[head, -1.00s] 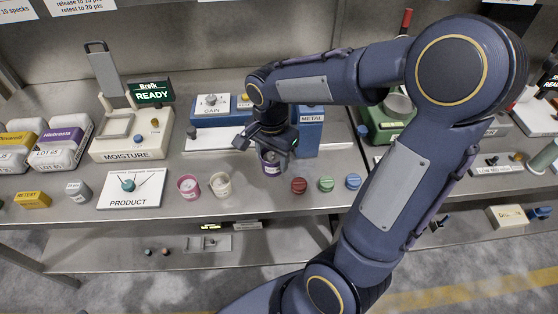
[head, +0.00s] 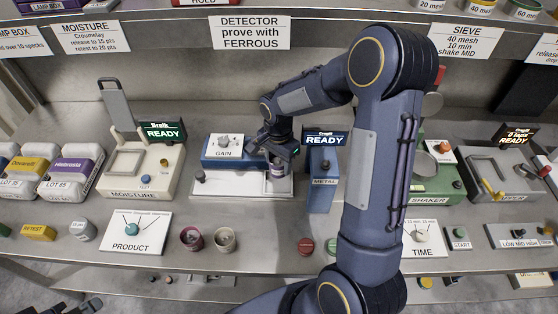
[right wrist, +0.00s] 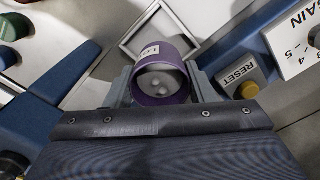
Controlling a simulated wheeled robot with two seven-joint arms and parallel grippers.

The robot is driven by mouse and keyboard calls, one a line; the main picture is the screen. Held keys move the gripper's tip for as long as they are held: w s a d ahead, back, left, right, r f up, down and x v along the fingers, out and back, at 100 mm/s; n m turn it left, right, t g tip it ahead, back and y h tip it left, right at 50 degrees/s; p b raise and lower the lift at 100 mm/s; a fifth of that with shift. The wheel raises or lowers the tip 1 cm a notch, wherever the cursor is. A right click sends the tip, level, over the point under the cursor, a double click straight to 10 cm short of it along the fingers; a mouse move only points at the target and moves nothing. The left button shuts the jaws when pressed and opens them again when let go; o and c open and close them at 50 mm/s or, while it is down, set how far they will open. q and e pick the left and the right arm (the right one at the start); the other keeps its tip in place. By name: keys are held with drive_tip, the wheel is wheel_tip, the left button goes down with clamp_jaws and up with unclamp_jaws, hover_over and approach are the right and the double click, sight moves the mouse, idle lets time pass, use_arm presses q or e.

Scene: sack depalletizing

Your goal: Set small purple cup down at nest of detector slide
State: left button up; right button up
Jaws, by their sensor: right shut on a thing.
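My right gripper (head: 279,162) is shut on the small purple cup (head: 278,172), whose label faces the camera. In the right wrist view the cup (right wrist: 163,75) sits upright between the fingers, with pale lumps inside. The cup is over the right part of the white detector slide (head: 230,188), in front of the blue detector. The square raised frame of the nest (right wrist: 133,40) shows just beyond the cup in the wrist view, partly hidden by it. I cannot tell whether the cup touches the slide. Dark parts at the bottom left edge may be my left gripper (head: 50,307).
The blue METAL post (head: 322,182) stands close to the right of the cup. Two cups (head: 191,238) and coloured lids (head: 306,246) stand along the bench front. The moisture balance (head: 140,172) is left.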

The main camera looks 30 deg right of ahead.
drive_tip(key=shift+f, duration=0.1)
drive_tip(key=shift+f+b, duration=1.4)
drive_tip(key=shift+f, duration=0.9)
drive_tip(key=shift+b, duration=0.4)
drive_tip(key=shift+f, duration=0.2)
